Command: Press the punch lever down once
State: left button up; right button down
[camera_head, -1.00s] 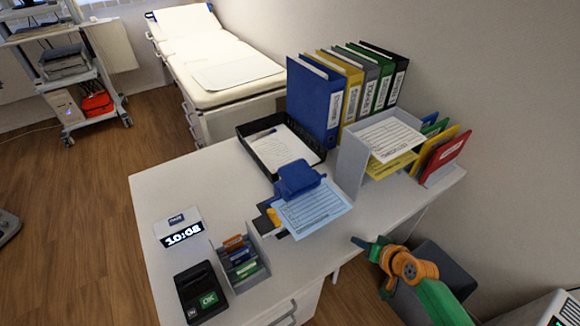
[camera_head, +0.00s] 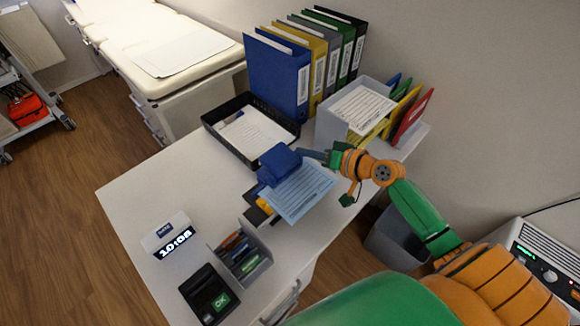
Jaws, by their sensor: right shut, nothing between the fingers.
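The punch stands on the white desk, with a blue top part (camera_head: 279,165) that looks like its lever and a dark and yellow base (camera_head: 264,206) partly hidden. The lever looks raised. A light blue printed sheet (camera_head: 300,191) lies at the punch and sticks out to the right. My right gripper (camera_head: 309,154) is shut and empty. Its tips are at the right edge of the blue lever, close to its top; I cannot tell whether they touch. My left gripper is not in view.
A black paper tray (camera_head: 212,122) is behind the punch, with blue, yellow, grey, green and black binders beyond. A grey sorter (camera_head: 326,127) stands close behind my right gripper. Clock (camera_head: 166,233), card holder (camera_head: 263,268) and OK terminal (camera_head: 193,285) are in front. The desk's left part is clear.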

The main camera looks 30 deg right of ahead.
aim_at(288, 169)
jog(key=w+a+f+b, duration=0.1)
jog(key=w+f+b, duration=0.2)
jog(key=f+b, duration=0.5)
jog(key=shift+f, duration=0.15)
dwell(1.8)
jog(key=shift+w+a+f+b, duration=0.1)
jog(key=shift+f+b, duration=0.25)
jog(key=shift+f, duration=0.05)
jog(key=shift+f+b, duration=0.3)
dwell(0.4)
jog(key=shift+s+a+f+b, duration=0.15)
jog(key=shift+s+f+b, duration=0.05)
jog(key=shift+f+b, duration=0.3)
dwell(0.7)
jog(key=shift+r, duration=0.15)
